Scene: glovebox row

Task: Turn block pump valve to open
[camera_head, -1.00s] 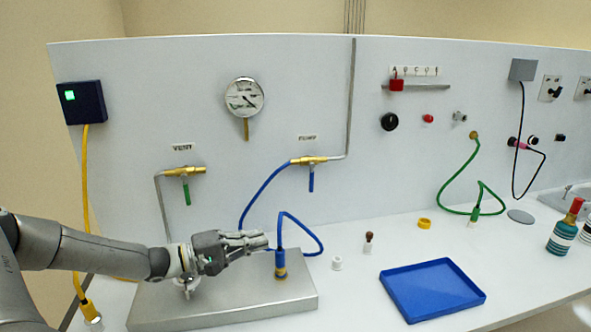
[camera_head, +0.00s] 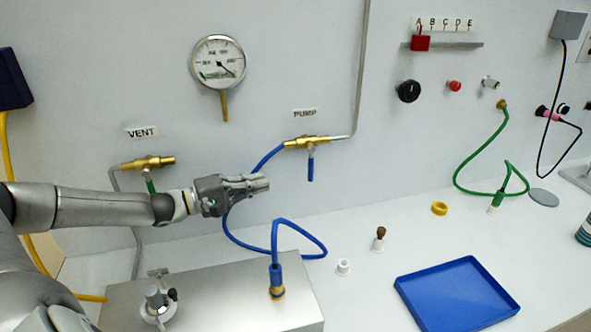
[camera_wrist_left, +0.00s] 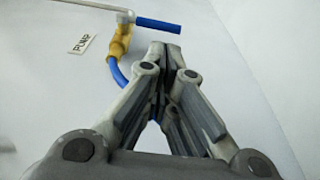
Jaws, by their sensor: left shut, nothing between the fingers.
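The brass valve (camera_head: 306,142) under the PUMP label (camera_head: 305,113) is on the wall panel. Its blue lever (camera_head: 311,170) hangs straight down, across the line of the brass body. In the left wrist view the brass body (camera_wrist_left: 119,43) and blue lever (camera_wrist_left: 158,24) show beyond the fingers. My left gripper (camera_head: 266,182) is shut and empty. It points right, below and left of the lever, apart from it. The metal block (camera_head: 215,293) on the bench has a fitting with a small dark knob (camera_head: 158,300) on top. My right gripper is out of view.
A blue hose (camera_head: 233,232) runs from the valve to a plug (camera_head: 276,280) on the block, passing by my gripper. The VENT valve (camera_head: 148,163) is behind my left arm. A pressure gauge (camera_head: 218,63) hangs above. A blue tray (camera_head: 457,293) lies at right.

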